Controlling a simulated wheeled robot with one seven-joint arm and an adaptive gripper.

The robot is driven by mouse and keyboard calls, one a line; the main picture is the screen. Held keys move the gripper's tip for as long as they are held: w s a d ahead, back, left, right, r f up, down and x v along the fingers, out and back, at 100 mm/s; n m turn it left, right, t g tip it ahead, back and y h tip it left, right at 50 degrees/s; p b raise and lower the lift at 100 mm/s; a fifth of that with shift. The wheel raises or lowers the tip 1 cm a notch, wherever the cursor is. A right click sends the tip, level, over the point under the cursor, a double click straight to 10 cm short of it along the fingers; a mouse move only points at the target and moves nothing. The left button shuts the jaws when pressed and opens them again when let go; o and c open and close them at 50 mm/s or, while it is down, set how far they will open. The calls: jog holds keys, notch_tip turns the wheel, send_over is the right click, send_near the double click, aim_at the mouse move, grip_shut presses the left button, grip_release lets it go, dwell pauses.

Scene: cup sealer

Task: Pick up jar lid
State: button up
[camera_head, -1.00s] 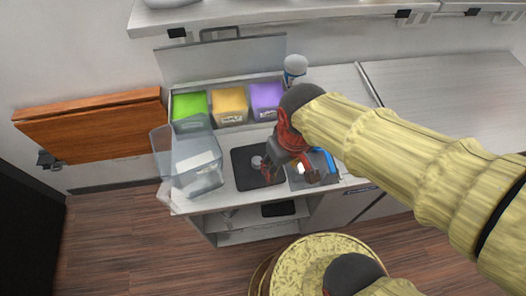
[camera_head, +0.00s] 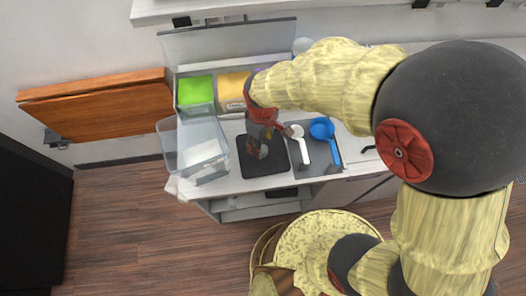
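My gripper (camera_head: 262,150), with red and dark grey parts, is over the black mat (camera_head: 262,171) on the counter, pointing down. Its fingers are small and partly overlapped here, so I cannot tell whether they are open or shut, or touching anything. No jar lid can be made out clearly. The small grey round piece seen earlier on the mat is now hidden or merged with the gripper. A jar with a pale top (camera_head: 302,45) at the back is mostly covered by my arm.
A clear bin (camera_head: 178,150) stands left of the mat. Green (camera_head: 195,91) and yellow (camera_head: 232,88) containers stand behind. A white spoon (camera_head: 302,146) and a blue scoop (camera_head: 323,130) lie on the grey tray (camera_head: 318,158) at right. A wooden board (camera_head: 95,112) is at left.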

aim_at(263, 147)
jog(key=shift+w+f, duration=0.15)
jog(key=shift+f, duration=2.05)
jog(key=shift+c, duration=0.6)
jog(key=c, duration=1.1)
grip_shut()
